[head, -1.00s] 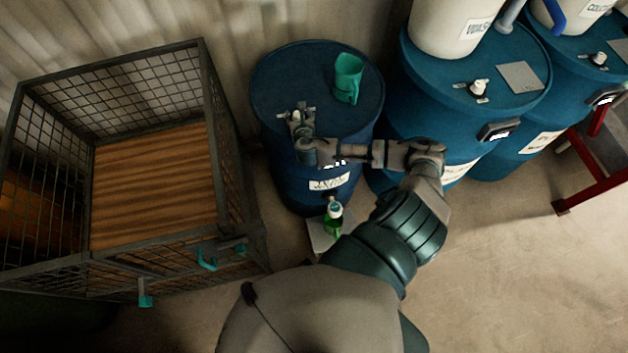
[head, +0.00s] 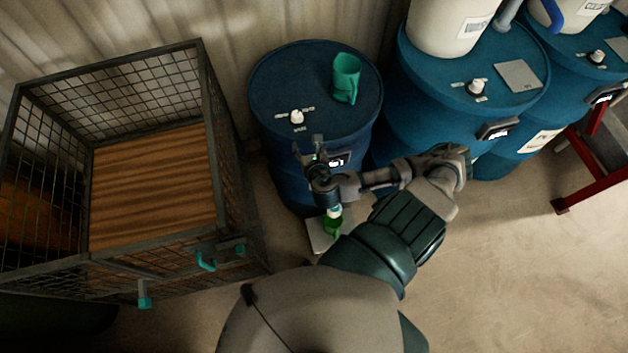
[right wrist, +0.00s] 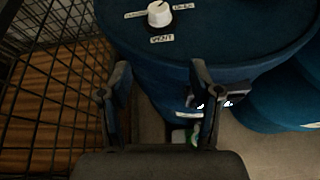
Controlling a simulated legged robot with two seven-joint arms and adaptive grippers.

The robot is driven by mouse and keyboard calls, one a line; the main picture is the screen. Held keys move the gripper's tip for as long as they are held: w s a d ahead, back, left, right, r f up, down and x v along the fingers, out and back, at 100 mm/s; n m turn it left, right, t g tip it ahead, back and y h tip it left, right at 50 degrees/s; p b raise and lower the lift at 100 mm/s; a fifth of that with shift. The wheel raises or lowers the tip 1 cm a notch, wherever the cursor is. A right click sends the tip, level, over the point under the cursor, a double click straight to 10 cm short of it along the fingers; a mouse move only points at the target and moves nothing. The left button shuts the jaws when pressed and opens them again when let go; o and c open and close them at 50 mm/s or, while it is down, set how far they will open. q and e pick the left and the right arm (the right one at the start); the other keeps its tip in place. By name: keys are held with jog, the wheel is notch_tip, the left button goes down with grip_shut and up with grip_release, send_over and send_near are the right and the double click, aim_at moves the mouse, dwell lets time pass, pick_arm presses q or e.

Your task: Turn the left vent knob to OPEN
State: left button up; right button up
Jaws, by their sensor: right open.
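The left vent knob (head: 297,117) is a small white knob on top of the leftmost blue drum (head: 275,85). In the right wrist view the knob (right wrist: 159,14) has a dark line on its top, a VENT label below it and a small label on each side. The side labels are too small to read surely, so I cannot tell its setting. My right gripper (head: 309,146) is open and empty, at the drum's front edge, apart from the knob. In the wrist view its fingers (right wrist: 159,72) stand well apart below the knob. My left gripper is out of view.
A wire cage (head: 228,150) stands close on the left. More blue drums (head: 430,95) are on the right. A green bottle (head: 332,225) stands below my gripper.

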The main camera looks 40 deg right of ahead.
jog(key=s+a+f+m+g+y+b, duration=0.1)
jog(key=f+m, duration=0.6)
jog(key=f, duration=1)
jog(key=s+a+f+m+g+y+b, duration=0.2)
jog(key=f+m, duration=0.6)
jog(key=f, duration=0.9)
jog(key=shift+s+f+m+g, duration=0.35)
jog(key=shift+s+g, duration=0.95)
jog(key=shift+g, duration=0.4)
